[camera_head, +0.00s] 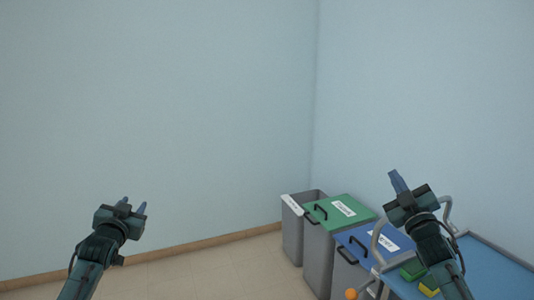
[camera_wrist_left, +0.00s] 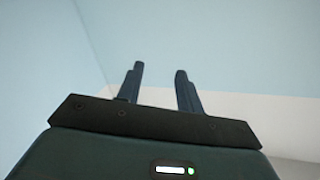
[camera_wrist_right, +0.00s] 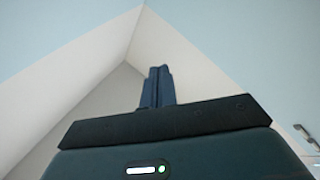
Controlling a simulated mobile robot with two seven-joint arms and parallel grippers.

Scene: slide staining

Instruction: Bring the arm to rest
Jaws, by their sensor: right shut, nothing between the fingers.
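My left gripper (camera_head: 133,205) is raised at the lower left of the head view, in front of bare wall. In the left wrist view its two fingers (camera_wrist_left: 158,82) stand apart with nothing between them. My right gripper (camera_head: 394,176) is raised at the right of the head view, in front of the bins and the blue-topped cart. In the right wrist view its two fingers (camera_wrist_right: 160,84) are pressed together, with nothing held. Neither gripper is seen touching anything.
Bins stand in the corner: one open grey (camera_head: 291,232), one with a green lid (camera_head: 347,224), one with a blue lid (camera_head: 356,238). A blue cart (camera_head: 490,268) at the lower right carries green and yellow items (camera_head: 428,287). An orange ball-like thing (camera_head: 351,294) is near it. The left floor is clear.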

